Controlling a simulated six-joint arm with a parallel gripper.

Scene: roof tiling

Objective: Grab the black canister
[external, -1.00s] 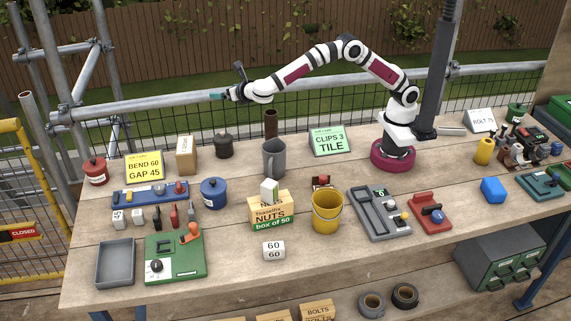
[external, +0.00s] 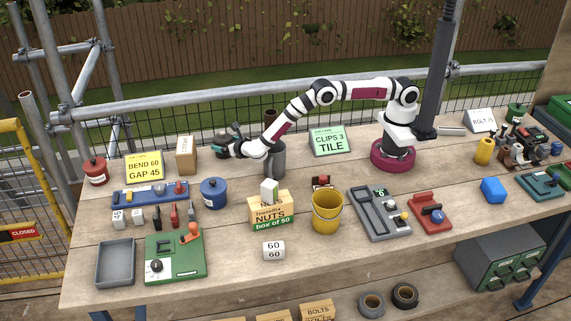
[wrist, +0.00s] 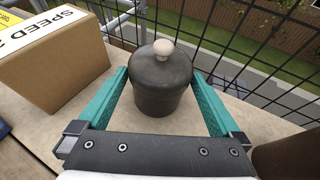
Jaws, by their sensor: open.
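The black canister (wrist: 161,84) stands upright on the wooden bench. It has a domed lid with a pale round knob. In the wrist view it sits between the two teal fingers of my gripper (wrist: 163,98), which are open on either side of it. I cannot tell whether the fingers touch it. In the external view my gripper (external: 222,147) is low over the canister's spot and hides most of it.
A cardboard box (wrist: 55,60) stands close on the left of the canister. A wire mesh fence (wrist: 245,45) runs behind it. A brown cylinder (wrist: 288,158) is near at right. A grey mug (external: 275,160) stands beneath my forearm in the external view.

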